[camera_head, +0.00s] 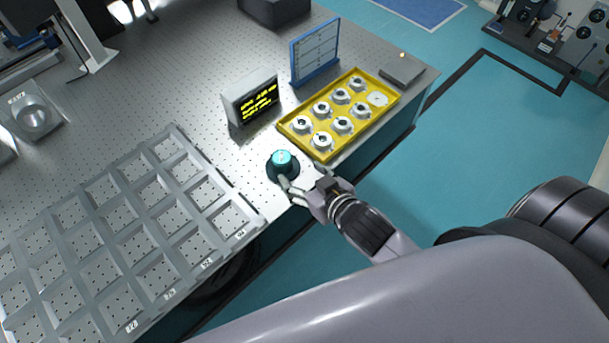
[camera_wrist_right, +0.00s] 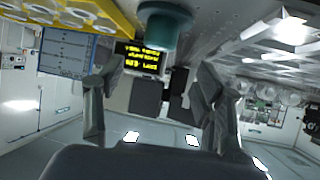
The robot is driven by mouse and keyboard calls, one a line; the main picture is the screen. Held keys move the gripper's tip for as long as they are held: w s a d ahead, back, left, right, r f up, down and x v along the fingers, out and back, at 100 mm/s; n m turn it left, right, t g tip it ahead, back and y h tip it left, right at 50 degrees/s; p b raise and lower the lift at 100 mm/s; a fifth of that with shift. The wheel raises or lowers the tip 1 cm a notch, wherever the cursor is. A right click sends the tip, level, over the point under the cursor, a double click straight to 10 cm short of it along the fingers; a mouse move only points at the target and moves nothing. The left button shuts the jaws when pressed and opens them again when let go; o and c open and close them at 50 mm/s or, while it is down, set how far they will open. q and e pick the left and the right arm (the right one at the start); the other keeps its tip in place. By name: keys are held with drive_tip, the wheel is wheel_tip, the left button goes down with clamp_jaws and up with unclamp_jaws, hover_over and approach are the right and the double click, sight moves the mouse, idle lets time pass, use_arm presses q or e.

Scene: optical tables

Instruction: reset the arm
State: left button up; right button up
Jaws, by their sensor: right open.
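My right gripper (camera_head: 299,187) is at the front edge of the perforated table, right beside a teal cylindrical piece (camera_head: 281,159) on a dark round base. In the right wrist view my right gripper (camera_wrist_right: 158,95) has its two fingers spread apart with nothing between them. The teal piece (camera_wrist_right: 164,27) shows beyond the fingertips at the top of that view. In the head view the fingertips are close to the dark base; I cannot tell whether they touch it. My left gripper is not in view.
A yellow tray (camera_head: 326,155) with several round metal parts stands beside the gripper. Behind are a small display (camera_head: 250,98) with yellow text and a blue-framed board (camera_head: 315,52). A grey compartment rack (camera_head: 180,215) fills the left. Floor (camera_head: 500,150) lies open at right.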

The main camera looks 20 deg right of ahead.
idle(0.6)
drive_tip(key=s+d+f+g+h, duration=0.1)
drive_tip(key=s+d+f+g, duration=0.1)
drive_tip(key=s+g, duration=0.35)
drive_tip(key=s+d+f+g+h, duration=0.1)
drive_tip(key=s+d+f+g, duration=0.15)
drive_tip(key=s, duration=0.65)
wheel_tip(320, 180, down, 24)
drive_tip(key=s+g, duration=0.1)
drive_tip(key=g, duration=0.1)
drive_tip(key=s+d+f+g, duration=0.1)
drive_tip(key=s+d+f, duration=0.1)
drive_tip(key=s+f, duration=1.4)
drive_tip(key=shift+s+d+f+n, duration=0.15)
drive_tip(key=shift+s+f+n, duration=0.15)
drive_tip(key=shift+f, duration=0.4)
drive_tip(key=shift+w, duration=0.1)
